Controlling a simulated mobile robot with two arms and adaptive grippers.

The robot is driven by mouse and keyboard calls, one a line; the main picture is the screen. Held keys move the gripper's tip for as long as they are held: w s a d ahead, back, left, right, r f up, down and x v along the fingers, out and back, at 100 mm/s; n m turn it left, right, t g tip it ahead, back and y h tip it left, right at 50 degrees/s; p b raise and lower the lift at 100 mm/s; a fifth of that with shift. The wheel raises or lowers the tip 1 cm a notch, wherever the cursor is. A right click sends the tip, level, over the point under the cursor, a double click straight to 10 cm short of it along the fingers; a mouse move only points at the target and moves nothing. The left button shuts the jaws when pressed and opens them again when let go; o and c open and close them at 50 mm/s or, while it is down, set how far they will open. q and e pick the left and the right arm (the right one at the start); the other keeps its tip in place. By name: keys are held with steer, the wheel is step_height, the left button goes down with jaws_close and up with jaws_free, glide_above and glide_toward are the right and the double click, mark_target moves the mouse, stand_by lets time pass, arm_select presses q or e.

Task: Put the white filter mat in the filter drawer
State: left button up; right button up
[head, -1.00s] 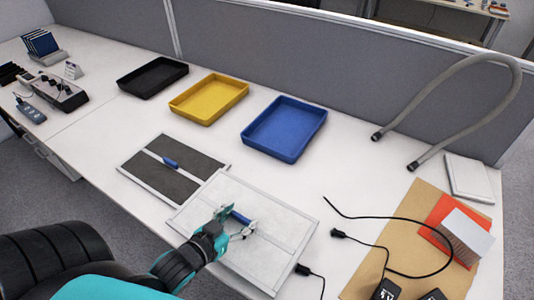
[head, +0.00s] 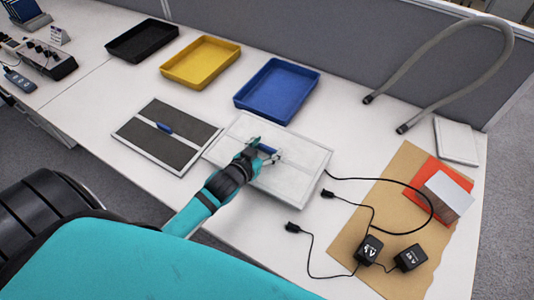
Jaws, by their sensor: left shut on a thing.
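The white filter mat (head: 300,184) is a flat, pale framed panel with a blue handle (head: 266,149) in its middle. In the head view it is over the middle of the table, in front of the blue tray. My left gripper (head: 266,156) is shut on the mat's blue handle. I cannot tell whether the mat is touching the table or just above it. A similar panel with dark grey mats (head: 180,151) and a blue handle lies to its left. I cannot make out a filter drawer for certain. My right gripper is not in view.
Blue (head: 277,112), yellow (head: 201,81) and black (head: 142,55) trays stand behind the panels. A grey hose (head: 497,98) stands at the back right. Black cables with adapters (head: 409,257) and brown paper (head: 349,220) lie on the right.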

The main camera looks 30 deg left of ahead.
mark_target(267, 156)
arm_select(q)
steer(key=shift+w+d+f, duration=0.1)
steer(key=shift+w+d, duration=0.05)
steer(key=shift+w, duration=0.05)
steer(key=shift+f, duration=1.7)
steer(key=o, duration=1.2)
steer(key=shift+f, duration=0.1)
